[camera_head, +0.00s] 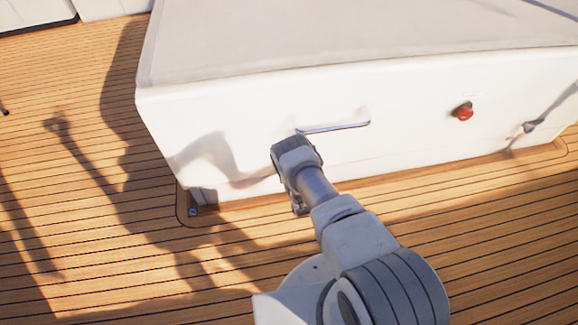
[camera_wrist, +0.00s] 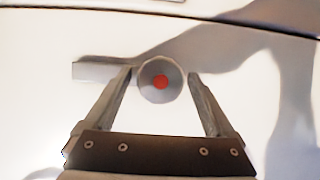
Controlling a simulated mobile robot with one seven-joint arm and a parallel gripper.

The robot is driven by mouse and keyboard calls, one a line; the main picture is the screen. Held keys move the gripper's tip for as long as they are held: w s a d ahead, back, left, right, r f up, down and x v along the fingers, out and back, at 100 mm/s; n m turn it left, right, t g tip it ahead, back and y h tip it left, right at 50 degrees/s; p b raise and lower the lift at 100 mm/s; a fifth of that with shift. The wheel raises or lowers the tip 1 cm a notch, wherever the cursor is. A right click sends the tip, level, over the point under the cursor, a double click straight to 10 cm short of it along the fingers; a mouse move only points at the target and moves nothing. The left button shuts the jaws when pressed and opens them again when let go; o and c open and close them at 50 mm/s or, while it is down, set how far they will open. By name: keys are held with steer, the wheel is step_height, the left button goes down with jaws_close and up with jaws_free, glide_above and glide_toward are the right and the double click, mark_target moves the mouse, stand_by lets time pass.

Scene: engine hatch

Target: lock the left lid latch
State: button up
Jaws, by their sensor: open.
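The left lid latch shows in the wrist view as a round grey disc (camera_wrist: 147,88) with a red centre and a grey strip running left from it, on the hatch's white side wall. My gripper (camera_wrist: 161,76) is open. Its two fingertips lie either side of the disc in the picture, with nothing held. I cannot tell whether they touch the latch or how far off it is. In the head view my gripper (camera_head: 291,165) is at the white wall, below the left end of the handle bar, and the left latch is hidden behind it.
The white hatch (camera_head: 220,115) has a grey-white lid (camera_head: 330,35), a slim handle bar (camera_head: 340,127), a red button (camera_head: 463,112) and a small fitting (camera_head: 528,127) farther right. Clear wooden deck (camera_head: 90,200) surrounds it. Shadows fall across the wall.

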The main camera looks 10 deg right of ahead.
steer(key=c, duration=1.3)
steer(key=m+y, duration=0.2)
steer(key=m, duration=0.1)
steer(key=shift+d+m, duration=0.25)
steer(key=shift+m, duration=0.05)
steer(key=m+t+y, duration=0.1)
steer(key=m+y, duration=0.2)
steer(key=m, duration=0.1)
steer(key=shift+f+m, duration=0.1)
steer(key=shift+m, duration=0.2)
stand_by(0.4)
